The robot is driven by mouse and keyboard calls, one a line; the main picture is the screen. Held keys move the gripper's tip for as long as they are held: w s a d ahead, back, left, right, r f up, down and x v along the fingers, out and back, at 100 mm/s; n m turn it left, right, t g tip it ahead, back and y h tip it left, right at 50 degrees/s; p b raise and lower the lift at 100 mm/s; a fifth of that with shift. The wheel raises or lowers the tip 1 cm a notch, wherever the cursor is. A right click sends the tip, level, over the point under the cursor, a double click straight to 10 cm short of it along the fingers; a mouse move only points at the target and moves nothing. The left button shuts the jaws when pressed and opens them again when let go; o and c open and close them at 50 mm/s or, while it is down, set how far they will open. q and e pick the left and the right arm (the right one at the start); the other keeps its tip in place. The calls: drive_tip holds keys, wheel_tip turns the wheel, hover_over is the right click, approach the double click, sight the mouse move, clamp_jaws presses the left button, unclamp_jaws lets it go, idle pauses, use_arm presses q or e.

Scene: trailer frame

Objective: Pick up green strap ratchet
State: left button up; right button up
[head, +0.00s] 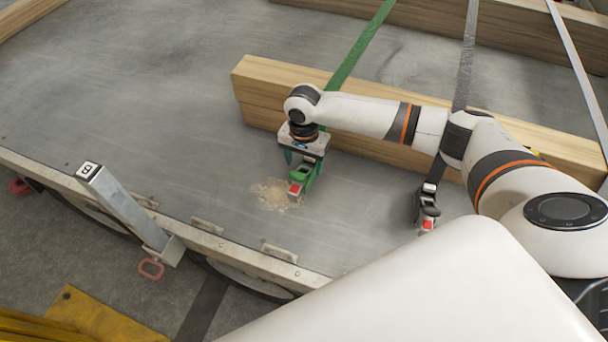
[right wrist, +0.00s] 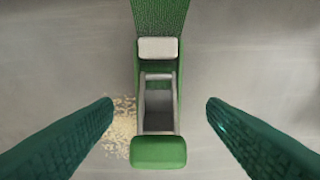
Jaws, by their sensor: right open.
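The green strap ratchet (head: 300,179) lies on the grey trailer bed below my right gripper (head: 300,168). In the right wrist view the ratchet (right wrist: 158,151) shows from above, with a green handle end, a metal frame and a pale block at its top. A green strap (head: 362,44) runs from it over the wooden beams. My right gripper's two green fingers (right wrist: 160,103) are open, one on each side of the ratchet, with a gap on both sides. In the head view the gripper partly hides the ratchet. My left gripper is not in view.
Wooden beams (head: 252,82) lie behind the ratchet. A dark ratchet (head: 427,212) on a grey strap (head: 467,50) lies to the right. Sawdust (head: 268,192) lies beside the green ratchet. A metal post (head: 125,207) stands at the trailer's edge. The bed at left is clear.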

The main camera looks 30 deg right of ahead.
sight(304, 171)
drive_tip(key=f, duration=0.3)
drive_tip(key=shift+w+d+f, duration=0.1)
drive_tip(key=shift+w+f, duration=0.1)
drive_tip(key=shift+f, duration=0.45)
drive_tip(key=shift+c, duration=0.6)
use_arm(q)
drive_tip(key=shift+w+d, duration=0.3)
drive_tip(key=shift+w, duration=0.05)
use_arm(e)
drive_tip(key=c, duration=1.2)
